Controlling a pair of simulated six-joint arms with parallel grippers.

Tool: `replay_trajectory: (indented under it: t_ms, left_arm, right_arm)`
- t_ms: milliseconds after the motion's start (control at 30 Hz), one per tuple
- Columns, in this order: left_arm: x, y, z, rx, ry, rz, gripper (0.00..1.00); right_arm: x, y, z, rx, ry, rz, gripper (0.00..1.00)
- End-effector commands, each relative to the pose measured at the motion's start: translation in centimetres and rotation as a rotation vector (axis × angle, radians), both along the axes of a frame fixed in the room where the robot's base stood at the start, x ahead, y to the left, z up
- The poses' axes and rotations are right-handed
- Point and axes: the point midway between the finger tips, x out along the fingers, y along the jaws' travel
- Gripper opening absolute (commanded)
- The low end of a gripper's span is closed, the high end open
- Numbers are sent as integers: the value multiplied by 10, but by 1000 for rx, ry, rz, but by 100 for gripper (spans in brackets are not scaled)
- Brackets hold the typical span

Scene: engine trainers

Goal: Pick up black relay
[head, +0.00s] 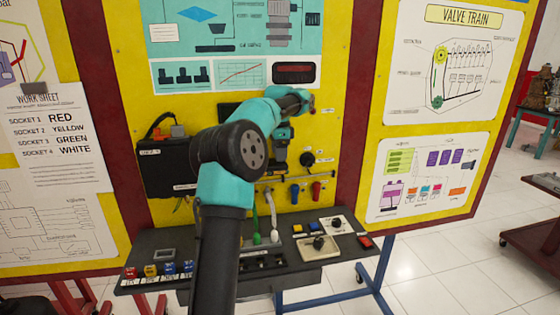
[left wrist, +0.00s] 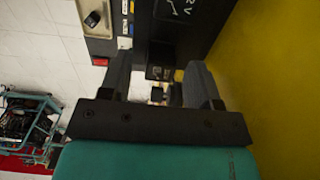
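My left gripper (head: 281,156) points down in front of the yellow board, above the console. In the left wrist view, its two dark fingers (left wrist: 158,88) stand apart with a gap between them. A small black block (left wrist: 160,73) with a pale marking shows at that gap. It may be the black relay, but I cannot tell for sure, nor whether a finger touches it. A larger black surface (left wrist: 170,35) with white lines and lettering lies just beyond. In the head view my arm hides part of this area. My right gripper is not in view.
The dark console (head: 285,268) carries buttons, a knob box (head: 337,224) and a red button (head: 365,242). A black box (head: 165,168) is mounted on the board left of my arm. Blue and red connectors (head: 316,190) hang right of the gripper.

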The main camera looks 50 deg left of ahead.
Motion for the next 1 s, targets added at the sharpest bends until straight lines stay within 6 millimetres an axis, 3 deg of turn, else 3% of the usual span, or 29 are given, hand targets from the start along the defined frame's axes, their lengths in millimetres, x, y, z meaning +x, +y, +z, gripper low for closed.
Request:
replay_trajectory:
  t_ms: [67, 500, 1000]
  left_arm:
    - [0, 0, -1, -1, 2, 0, 49]
    - [0, 0, -1, -2, 2, 0, 7]
    - [0, 0, 11, 0, 0, 0, 6]
  right_arm:
    - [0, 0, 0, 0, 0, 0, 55]
    - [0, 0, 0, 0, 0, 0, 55]
    - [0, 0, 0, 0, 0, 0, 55]
